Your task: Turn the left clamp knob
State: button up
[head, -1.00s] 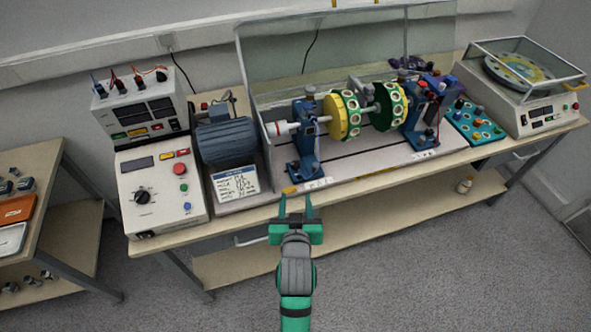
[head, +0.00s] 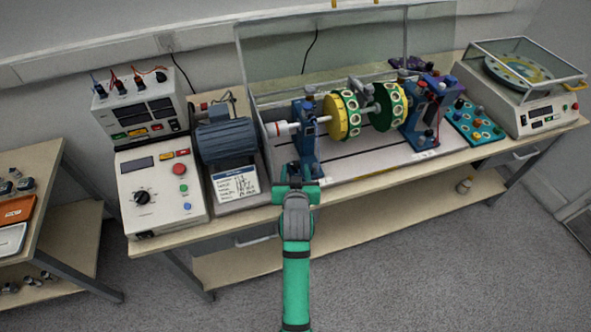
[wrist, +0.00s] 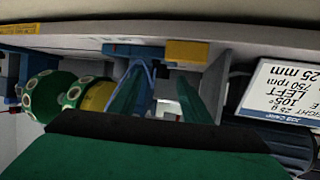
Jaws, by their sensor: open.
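Nothing is seen held.
A yellow disc (head: 336,117) and green discs sit on the shaft right of the pedestal. The motor (head: 226,138) and a job card (head: 236,184) are to the left. A clear shield (head: 280,55) rises behind. The floor before the bench is free.

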jog(key=shift+w+f, duration=0.25)
jog(key=shift+w, duration=0.35)
jog(key=c, duration=1)
jog(key=shift+c, duration=0.2)
jog(key=shift+d+y, duration=0.1)
jog(key=shift+y, duration=0.2)
jog(key=shift+d+n+y, duration=0.2)
jog(key=shift+n+y, duration=0.35)
jog(key=shift+n, duration=0.05)
jog(key=shift+d+n+y, duration=0.15)
jog(key=shift+n+y, duration=0.4)
jog(key=shift+n, duration=0.05)
jog(key=shift+w+d+n+g+y, duration=0.15)
jog(key=shift+n+g+y, duration=0.25)
jog(key=shift+n+y, duration=0.4)
jog(key=shift+d+n+g+y, duration=0.15)
jog(key=shift+n+g+y, duration=0.25)
jog(key=shift+n+y, duration=0.4)
